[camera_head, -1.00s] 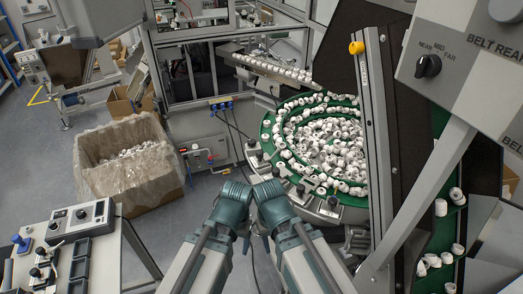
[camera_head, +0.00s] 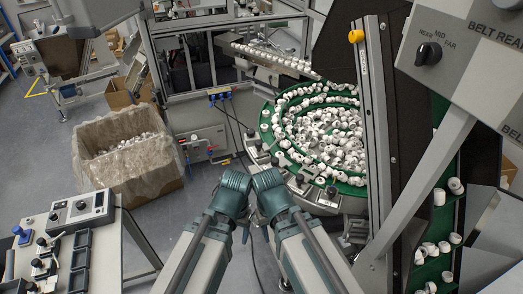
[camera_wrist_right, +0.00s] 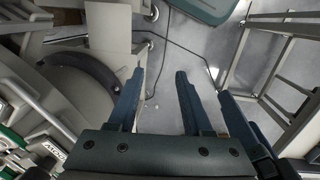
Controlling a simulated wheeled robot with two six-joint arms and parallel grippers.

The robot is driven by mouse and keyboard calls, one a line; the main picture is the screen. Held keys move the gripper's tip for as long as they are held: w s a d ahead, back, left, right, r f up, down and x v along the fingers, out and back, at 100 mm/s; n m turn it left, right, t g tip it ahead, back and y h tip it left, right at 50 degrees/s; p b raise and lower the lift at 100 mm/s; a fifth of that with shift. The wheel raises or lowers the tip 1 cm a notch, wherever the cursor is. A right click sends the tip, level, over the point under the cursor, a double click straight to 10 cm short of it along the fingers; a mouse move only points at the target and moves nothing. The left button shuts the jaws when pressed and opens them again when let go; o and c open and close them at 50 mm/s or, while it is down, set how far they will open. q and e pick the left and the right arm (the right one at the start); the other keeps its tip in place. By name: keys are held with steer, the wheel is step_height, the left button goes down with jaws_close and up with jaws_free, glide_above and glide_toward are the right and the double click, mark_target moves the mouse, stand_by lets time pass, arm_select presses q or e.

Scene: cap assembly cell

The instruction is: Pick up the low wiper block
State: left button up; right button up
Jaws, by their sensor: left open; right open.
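The round green bowl feeder (camera_head: 266,125) is right of centre in the head view, full of white caps. Several small grey blocks with dark knobs sit along its near rim, such as one rim block (camera_head: 303,180); I cannot tell which is the low wiper block. My two arms reach forward from the bottom, their teal joints short of the rim. My left gripper (camera_head: 246,230) hangs below them, mostly hidden. My right gripper (camera_wrist_right: 158,73) is open and empty in the right wrist view, pointing down over the floor, with another dark finger close beside it.
A cardboard bin (camera_head: 135,188) with a plastic liner stands left. A bench (camera_head: 128,262) with a control box and trays is at lower left. A yellow-topped post (camera_head: 375,130), a slanted bar and the switch panel (camera_head: 470,65) crowd the right.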

steer(key=shift+o, duration=1.5)
steer(key=w+a+r+n+p, duration=0.3)
steer(key=w+r+n+p, duration=0.4)
steer(key=w+r+p, duration=0.7)
steer(key=shift+w+n+y, duration=0.3)
steer(key=shift+w+n, duration=0.1)
steer(key=shift+w, duration=0.7)
step_height(320, 180, up, 10)
steer(key=n+p, duration=0.8)
steer(key=p, duration=0.2)
glide_above(259, 142)
steer(key=shift+y, duration=0.3)
step_height(259, 142, down, 8)
steer(key=b, duration=0.8)
steer(key=shift+a+f, duration=0.15)
steer(key=shift+f, duration=0.1)
steer(key=shift+f+b, duration=0.1)
steer(key=shift+b, duration=0.2)
steer(key=f+b, duration=0.5)
steer(key=shift+d, duration=0.2)
